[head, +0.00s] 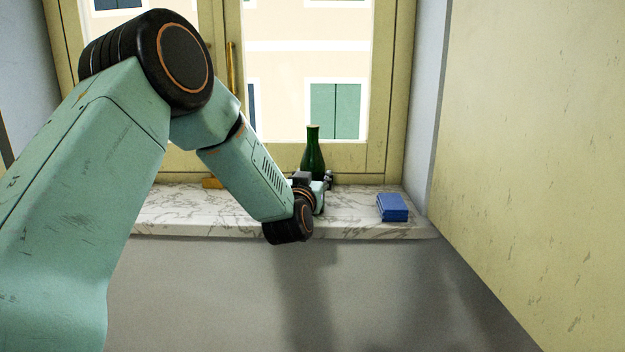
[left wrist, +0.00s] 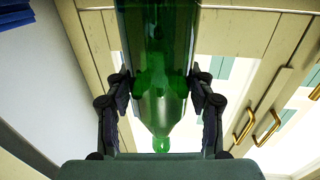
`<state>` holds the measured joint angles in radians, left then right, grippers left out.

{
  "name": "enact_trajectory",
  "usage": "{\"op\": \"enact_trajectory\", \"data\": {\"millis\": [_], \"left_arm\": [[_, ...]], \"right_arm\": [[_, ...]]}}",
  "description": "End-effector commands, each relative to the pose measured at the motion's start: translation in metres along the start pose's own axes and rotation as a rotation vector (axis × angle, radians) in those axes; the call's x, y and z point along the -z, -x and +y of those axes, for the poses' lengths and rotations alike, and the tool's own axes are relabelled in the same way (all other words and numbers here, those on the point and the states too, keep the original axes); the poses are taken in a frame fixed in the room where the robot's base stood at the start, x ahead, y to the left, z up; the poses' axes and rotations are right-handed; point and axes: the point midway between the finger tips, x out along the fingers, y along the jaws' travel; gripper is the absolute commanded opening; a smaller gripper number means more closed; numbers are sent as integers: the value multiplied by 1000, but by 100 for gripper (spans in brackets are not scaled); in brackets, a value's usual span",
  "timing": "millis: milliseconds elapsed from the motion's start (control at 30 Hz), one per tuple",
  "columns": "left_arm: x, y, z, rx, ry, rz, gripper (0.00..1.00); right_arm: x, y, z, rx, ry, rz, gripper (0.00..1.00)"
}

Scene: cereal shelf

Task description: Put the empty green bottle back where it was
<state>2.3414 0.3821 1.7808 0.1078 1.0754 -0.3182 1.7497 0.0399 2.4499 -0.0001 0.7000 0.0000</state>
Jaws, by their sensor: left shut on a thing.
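The green bottle (head: 313,150) stands upright at the window end of the marble sill in the head view. Its lower part is hidden behind my left gripper (head: 322,181), so I cannot tell whether its base touches the sill. In the left wrist view, the bottle (left wrist: 158,60) lies between the two dark fingers of my left gripper (left wrist: 160,95), which are shut on it from both sides. The bottle's glass looks clear and empty there. My right gripper is in neither view.
The marble sill (head: 170,212) runs below a closed window with a brass handle (head: 231,65). A blue box-like thing (head: 392,207) lies on the sill to the right of the bottle. The sill between bottle and blue thing looks clear.

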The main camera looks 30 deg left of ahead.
Motion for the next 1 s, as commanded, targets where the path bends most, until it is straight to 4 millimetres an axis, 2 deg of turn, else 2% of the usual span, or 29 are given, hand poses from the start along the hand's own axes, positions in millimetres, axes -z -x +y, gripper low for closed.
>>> {"op": "enact_trajectory", "data": {"millis": [200,233,500,867,1000], "left_arm": [[-2,0,0,0,0,1,14],[-3,0,0,0,0,-1,55],[-2,0,0,0,0,-1,77],[2,0,0,0,0,0,77],[1,14,0,-1,1,-2,77]], "right_arm": [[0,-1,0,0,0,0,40],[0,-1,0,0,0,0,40],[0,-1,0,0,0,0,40],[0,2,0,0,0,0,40],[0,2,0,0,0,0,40]]}}
